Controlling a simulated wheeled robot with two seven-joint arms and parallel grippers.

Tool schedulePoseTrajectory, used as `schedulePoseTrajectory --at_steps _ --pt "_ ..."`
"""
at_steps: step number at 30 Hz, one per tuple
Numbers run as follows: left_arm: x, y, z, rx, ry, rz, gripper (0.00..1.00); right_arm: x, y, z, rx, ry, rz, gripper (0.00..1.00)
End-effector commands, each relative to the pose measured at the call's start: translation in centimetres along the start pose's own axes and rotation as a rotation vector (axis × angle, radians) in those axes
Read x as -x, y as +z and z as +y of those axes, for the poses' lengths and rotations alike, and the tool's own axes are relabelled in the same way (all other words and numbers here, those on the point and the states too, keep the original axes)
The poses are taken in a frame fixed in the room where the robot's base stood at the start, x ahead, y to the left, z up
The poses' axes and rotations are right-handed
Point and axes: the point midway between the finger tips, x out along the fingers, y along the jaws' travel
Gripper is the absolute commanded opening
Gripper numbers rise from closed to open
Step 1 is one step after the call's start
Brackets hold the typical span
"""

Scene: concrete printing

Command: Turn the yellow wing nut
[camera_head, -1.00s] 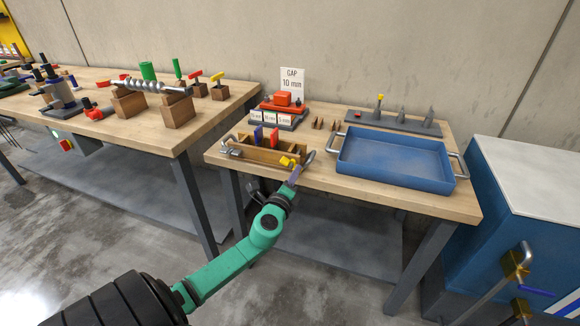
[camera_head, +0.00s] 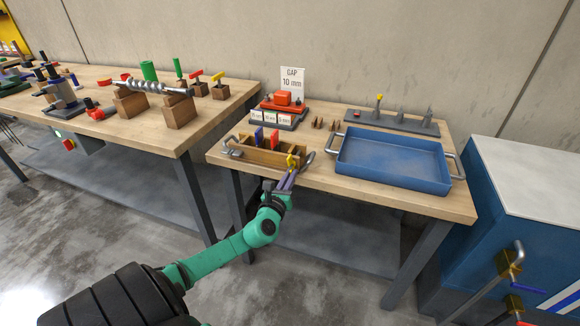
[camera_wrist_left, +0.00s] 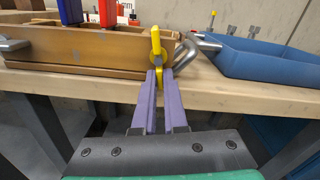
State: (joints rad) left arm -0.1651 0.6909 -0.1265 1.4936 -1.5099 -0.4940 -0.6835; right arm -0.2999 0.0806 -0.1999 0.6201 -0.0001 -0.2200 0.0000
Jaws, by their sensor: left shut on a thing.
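The yellow wing nut (camera_head: 291,159) is on the front right end of a wooden box (camera_head: 258,155) with metal handles. In the left wrist view the wing nut (camera_wrist_left: 156,45) stands with its wings roughly upright, one up and one down. My left gripper (camera_wrist_left: 159,76), with purple fingers, comes from the front and is shut on the lower wing. In the head view my left gripper (camera_head: 288,175) reaches the box from below. The fingertips partly hide the lower wing. My right gripper is not in view.
A blue tray (camera_head: 393,179) lies right of the box. A blue plate (camera_head: 258,137) and a red plate (camera_head: 275,138) stand in the box. A "GAP 10 mm" sign (camera_head: 292,84) stands behind.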

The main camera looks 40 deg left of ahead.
Motion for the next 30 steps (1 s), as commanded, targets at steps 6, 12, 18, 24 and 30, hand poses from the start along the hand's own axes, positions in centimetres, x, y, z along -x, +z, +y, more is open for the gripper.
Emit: schedulePoseTrajectory --at_steps 6,12,18,24,30 --pt "0.0 0.6 0.4 -0.230 -0.001 0.004 0.00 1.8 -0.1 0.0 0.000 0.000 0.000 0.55" --pt "0.1 0.2 0.9 -0.452 -0.001 0.002 0.00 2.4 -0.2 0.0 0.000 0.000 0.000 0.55" --pt "0.1 0.2 0.9 -0.453 -0.001 0.001 0.00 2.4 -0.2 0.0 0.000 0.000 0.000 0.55" --pt "0.0 1.2 1.3 -0.733 -0.002 0.003 0.00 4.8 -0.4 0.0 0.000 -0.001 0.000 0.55" --pt "0.1 0.8 1.6 -0.902 -0.002 0.002 0.00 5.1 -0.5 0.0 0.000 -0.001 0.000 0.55"
